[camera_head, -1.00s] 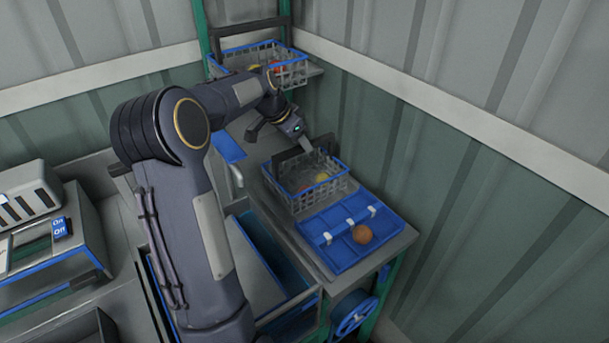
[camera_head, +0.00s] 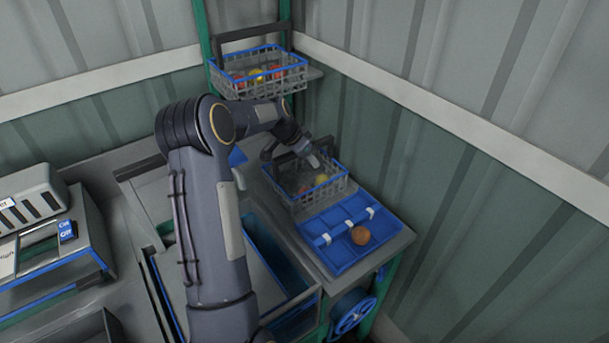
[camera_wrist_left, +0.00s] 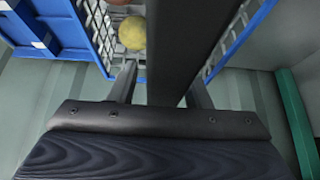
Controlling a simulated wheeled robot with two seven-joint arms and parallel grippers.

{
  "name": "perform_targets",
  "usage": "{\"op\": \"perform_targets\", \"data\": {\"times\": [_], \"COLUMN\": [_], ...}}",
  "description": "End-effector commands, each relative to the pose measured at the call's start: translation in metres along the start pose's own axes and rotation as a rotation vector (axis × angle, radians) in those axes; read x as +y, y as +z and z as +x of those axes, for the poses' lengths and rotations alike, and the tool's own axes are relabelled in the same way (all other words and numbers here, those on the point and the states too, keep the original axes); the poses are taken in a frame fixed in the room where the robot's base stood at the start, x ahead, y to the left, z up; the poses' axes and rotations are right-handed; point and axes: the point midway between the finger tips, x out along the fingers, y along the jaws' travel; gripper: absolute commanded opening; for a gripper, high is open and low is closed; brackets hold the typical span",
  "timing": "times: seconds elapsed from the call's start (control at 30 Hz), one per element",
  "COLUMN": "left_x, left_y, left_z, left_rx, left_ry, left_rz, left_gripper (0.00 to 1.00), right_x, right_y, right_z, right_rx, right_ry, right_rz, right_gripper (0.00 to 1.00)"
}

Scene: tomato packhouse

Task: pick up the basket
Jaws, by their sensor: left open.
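A grey mesh basket (camera_head: 321,196) with a blue rim and a dark handle stands on the bench, holding red and yellow tomatoes. A second such basket (camera_head: 262,84) stands on the shelf behind. My left gripper (camera_head: 311,160) is at the bench basket's handle, pointing down. In the left wrist view, the dark handle bar (camera_wrist_left: 190,45) runs between the open fingers (camera_wrist_left: 163,82). The bar is not visibly clamped. Part of the basket's mesh and blue rim (camera_wrist_left: 238,42) shows beyond, with a yellow tomato (camera_wrist_left: 132,33). My right gripper is not in view.
A blue divided tray (camera_head: 330,254) with an orange-brown tomato (camera_head: 360,235) lies directly in front of the bench basket. A corrugated wall (camera_head: 460,190) rises to the right. A machine with blue buttons (camera_head: 67,230) stands at the left.

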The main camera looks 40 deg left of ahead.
Motion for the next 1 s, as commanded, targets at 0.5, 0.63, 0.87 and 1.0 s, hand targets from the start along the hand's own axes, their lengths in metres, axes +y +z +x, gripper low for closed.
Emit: {"op": "perform_targets", "data": {"times": [0.5,0.63,0.87,1.0], "left_x": [0.0002,0.0003,0.0003,0.0], "left_y": [0.0009,0.0009,0.0011,0.0001], "left_z": [0.0011,0.0012,0.0013,0.0004], "left_rx": [-0.001,-0.001,-0.001,0.001], "left_ry": [0.001,0.001,0.001,0.0], "left_rz": [0.0,0.0,-0.001,-0.001], "left_gripper": [0.23,0.06,0.0,0.0], "right_x": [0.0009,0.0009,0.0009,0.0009], "right_y": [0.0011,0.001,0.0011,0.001], "right_z": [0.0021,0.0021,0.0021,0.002], "right_rx": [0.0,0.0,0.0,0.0], "right_ry": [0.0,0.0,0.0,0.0], "right_rz": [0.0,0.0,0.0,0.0], "right_gripper": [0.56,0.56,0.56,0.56]}}
